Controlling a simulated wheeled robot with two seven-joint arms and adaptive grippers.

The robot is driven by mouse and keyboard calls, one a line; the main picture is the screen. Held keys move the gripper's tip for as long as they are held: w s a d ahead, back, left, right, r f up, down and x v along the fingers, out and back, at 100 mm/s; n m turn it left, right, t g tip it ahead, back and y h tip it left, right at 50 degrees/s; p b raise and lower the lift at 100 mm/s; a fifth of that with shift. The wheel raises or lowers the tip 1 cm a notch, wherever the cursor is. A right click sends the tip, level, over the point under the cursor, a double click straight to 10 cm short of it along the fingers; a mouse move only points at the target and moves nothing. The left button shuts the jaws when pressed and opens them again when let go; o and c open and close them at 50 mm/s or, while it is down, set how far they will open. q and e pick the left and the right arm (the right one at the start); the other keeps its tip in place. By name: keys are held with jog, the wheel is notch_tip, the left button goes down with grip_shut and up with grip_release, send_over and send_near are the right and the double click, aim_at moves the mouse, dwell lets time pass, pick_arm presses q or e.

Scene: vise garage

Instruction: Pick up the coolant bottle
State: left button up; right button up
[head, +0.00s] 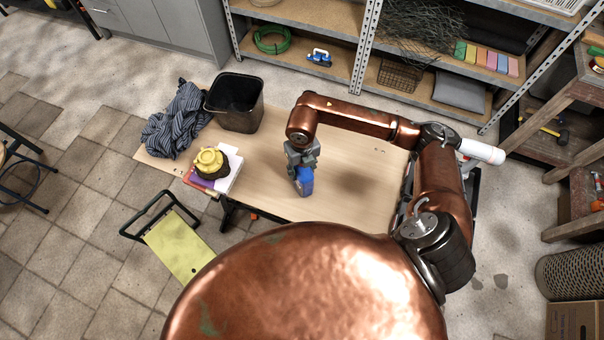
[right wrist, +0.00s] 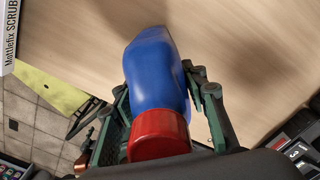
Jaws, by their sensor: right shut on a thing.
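The coolant bottle (head: 304,181) is blue and sits below my right gripper (head: 302,165) over the light wooden table (head: 258,200) in the head view. In the right wrist view the blue bottle (right wrist: 157,75) shows a red cap (right wrist: 158,134) nearest the camera. My right gripper (right wrist: 165,105) is shut on the bottle, with a finger on each side of it. I cannot tell whether the bottle's base touches the table. My left gripper is not in view.
A black bin (head: 236,103), a striped cloth (head: 177,120) and a yellow object (head: 209,160) on books (head: 229,170) occupy the table's left end. A yellow-green folding item (head: 174,247) stands on the floor at left. Metal shelves (head: 362,50) stand behind. The table's middle is mostly clear.

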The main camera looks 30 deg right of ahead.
aim_at(305, 177)
grip_shut()
jog(key=shift+w+r, duration=0.1)
jog(key=shift+r, duration=0.1)
dwell(0.4)
jog(key=shift+r, duration=0.55)
jog(key=s+r, duration=0.1)
jog(key=r, duration=0.1)
jog(key=s+r, duration=0.1)
jog(key=r, duration=0.1)
jog(key=s+a+r+p, duration=0.1)
jog(key=s+r, duration=0.1)
jog(key=r, duration=0.1)
jog(key=shift+s, duration=0.1)
jog(key=s+a+r, duration=0.2)
jog(key=s+r, duration=0.2)
jog(key=s, duration=0.5)
jog(key=shift+s+r+p, duration=0.3)
jog(key=shift+p, duration=0.1)
